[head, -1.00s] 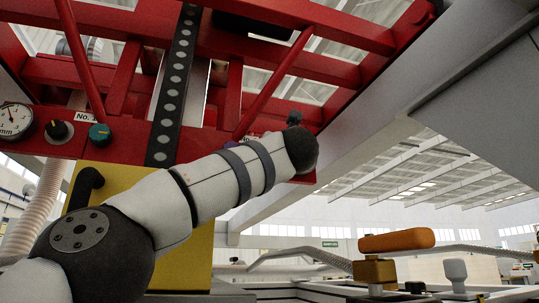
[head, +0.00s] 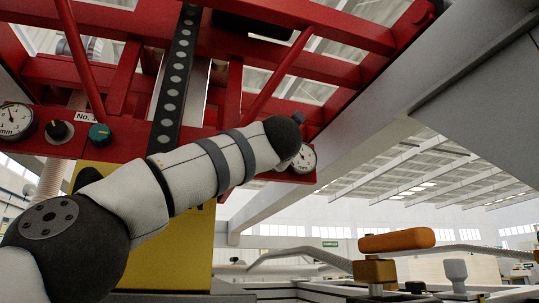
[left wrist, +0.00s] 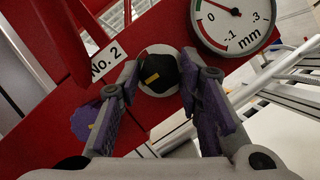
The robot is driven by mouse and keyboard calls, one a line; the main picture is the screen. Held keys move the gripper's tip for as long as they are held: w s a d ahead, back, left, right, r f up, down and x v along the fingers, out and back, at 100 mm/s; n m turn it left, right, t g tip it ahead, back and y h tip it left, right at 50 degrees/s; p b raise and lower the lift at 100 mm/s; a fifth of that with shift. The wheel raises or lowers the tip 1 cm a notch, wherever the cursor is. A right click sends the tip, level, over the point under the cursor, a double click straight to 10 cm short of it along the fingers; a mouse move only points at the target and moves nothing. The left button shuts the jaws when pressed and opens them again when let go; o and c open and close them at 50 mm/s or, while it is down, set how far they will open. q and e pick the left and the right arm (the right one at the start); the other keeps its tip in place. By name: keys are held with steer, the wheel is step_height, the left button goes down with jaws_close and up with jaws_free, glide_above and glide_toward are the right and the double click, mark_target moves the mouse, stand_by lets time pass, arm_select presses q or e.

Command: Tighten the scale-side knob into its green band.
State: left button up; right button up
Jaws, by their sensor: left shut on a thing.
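The black knob (left wrist: 158,73) with a yellow mark sits on a pale round base on the red beam, beside the No. 2 label (left wrist: 105,62). My left gripper (left wrist: 165,78) has its purple-padded fingers on either side of this knob and is shut on it. The round mm gauge (left wrist: 238,22) is just right of the knob, its needle at the upper left of the dial; a green band edge shows at the top, partly cut off. The gauge also shows in the head view (head: 302,158), partly behind my left arm. The left gripper's fingers are hidden there. My right gripper is not in view.
A second gauge (head: 14,121), another black knob (head: 58,130) and a teal knob (head: 100,133) are at the left of the red beam (head: 60,148). A purple round part (left wrist: 85,132) is beside the left finger.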

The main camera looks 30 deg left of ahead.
arm_select(q)
steer(key=shift+m+h, duration=0.6)
steer(key=shift+m, duration=0.9)
steer(key=o, duration=0.9)
steer(key=shift+c, duration=0.2)
